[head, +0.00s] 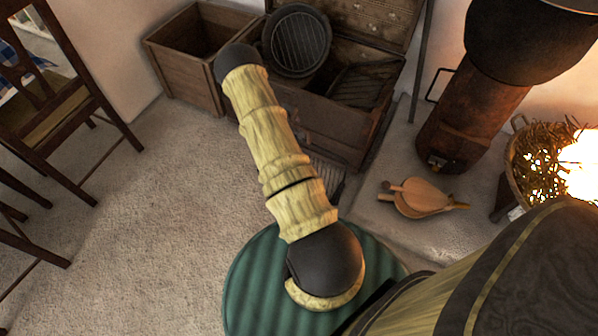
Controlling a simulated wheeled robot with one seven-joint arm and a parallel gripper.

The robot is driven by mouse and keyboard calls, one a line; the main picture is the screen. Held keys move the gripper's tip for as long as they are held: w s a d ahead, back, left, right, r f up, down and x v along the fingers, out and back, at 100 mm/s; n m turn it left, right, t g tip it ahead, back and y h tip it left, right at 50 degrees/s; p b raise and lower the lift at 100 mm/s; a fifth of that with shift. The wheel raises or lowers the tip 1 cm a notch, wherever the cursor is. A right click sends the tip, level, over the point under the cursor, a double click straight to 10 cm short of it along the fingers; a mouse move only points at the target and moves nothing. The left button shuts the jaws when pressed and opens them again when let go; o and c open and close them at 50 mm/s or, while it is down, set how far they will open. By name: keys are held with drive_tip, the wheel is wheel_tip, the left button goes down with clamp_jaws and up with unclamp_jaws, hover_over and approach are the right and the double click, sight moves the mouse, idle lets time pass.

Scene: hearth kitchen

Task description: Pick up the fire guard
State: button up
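I cannot make out a fire guard for certain. A dark round piece with a barred grid (297,42) leans in the open wooden chest (322,130) at the top middle. A flat dark barred rack (365,84) lies in the chest to its right. My arm reaches from the lower right up to a dark joint beside the chest's left end. My gripper does not show, so its state and what it may hold are hidden.
An open wooden crate (190,55) stands left of the chest. Wooden chairs (50,95) stand at the left. Bellows (422,197) lie on the stone hearth (400,235), near a rusty stove (468,118) and a glowing basket (545,160). The carpet at left is clear.

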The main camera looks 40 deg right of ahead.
drive_tip(key=shift+w+d+f, duration=0.1)
drive_tip(key=shift+d+f, duration=0.25)
drive_tip(key=shift+f, duration=0.2)
drive_tip(key=shift+c, duration=0.2)
clamp_jaws()
drive_tip(key=shift+r, duration=0.15)
